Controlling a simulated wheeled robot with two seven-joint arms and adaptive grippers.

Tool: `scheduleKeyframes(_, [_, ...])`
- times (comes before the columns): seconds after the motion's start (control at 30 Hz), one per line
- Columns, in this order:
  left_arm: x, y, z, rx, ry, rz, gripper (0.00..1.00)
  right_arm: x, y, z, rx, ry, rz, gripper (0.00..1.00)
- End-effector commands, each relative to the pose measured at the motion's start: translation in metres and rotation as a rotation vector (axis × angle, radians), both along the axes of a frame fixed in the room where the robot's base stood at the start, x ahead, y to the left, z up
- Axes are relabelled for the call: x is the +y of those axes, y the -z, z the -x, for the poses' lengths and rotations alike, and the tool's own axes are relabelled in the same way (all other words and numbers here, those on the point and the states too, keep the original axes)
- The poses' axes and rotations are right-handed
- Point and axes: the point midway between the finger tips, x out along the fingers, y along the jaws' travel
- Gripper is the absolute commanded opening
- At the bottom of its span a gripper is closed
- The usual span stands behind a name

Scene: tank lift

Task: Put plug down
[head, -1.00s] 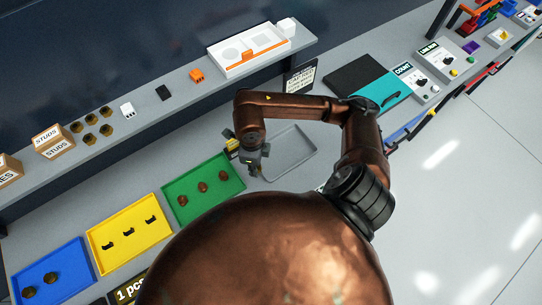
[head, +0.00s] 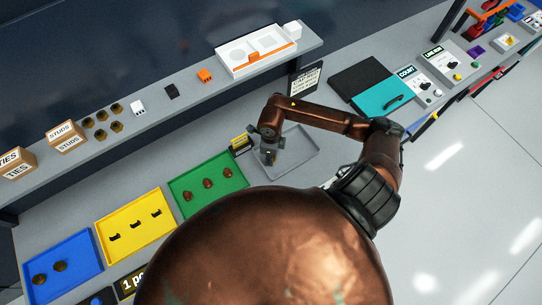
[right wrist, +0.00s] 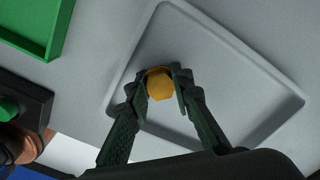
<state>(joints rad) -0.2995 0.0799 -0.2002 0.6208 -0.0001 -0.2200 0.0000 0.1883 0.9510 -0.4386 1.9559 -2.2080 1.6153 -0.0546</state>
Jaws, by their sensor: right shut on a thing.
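My right gripper (head: 269,158) is over the left part of the grey tray (head: 306,166) in the head view. In the right wrist view, its two dark fingers (right wrist: 162,88) are shut on a brass-yellow plug (right wrist: 160,84) with a six-sided face. The plug is over the inside of the grey tray, which also shows in the wrist view (right wrist: 225,75). I cannot tell whether the plug touches the tray floor. The fingers hide the plug in the head view. My left gripper is not in view.
A green tray (head: 231,182) with brown pieces lies left of the grey tray. A yellow tray (head: 112,251) and a blue tray (head: 70,285) lie farther left. A teal-and-black case (head: 370,80) lies to the right. The grey tray's right side is bare.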

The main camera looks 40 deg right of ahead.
Motion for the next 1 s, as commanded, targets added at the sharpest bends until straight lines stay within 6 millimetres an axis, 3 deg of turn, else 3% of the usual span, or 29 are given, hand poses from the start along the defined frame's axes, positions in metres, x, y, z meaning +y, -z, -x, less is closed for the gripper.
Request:
scheduleKeyframes(0.3, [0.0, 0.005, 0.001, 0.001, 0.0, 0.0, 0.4, 0.0, 0.004, 0.0, -0.001, -0.001, 0.001, 0.0])
scheduleKeyframes(0.33, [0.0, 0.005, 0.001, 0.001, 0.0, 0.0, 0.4, 0.0, 0.004, 0.0, 0.0, -0.001, 0.0, 0.22])
scheduleKeyframes(0.57, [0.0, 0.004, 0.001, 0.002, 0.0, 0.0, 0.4, 0.0, 0.003, 0.0, 0.0, -0.001, 0.0, 0.38])
scheduleKeyframes(0.87, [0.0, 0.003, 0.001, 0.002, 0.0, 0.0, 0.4, 0.0, 0.002, 0.0, 0.0, 0.0, 0.0, 0.38])
scheduleKeyframes(1.0, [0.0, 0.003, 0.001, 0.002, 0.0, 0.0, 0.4, 0.0, -0.008, -0.002, -0.004, -0.003, 0.0, 0.38])
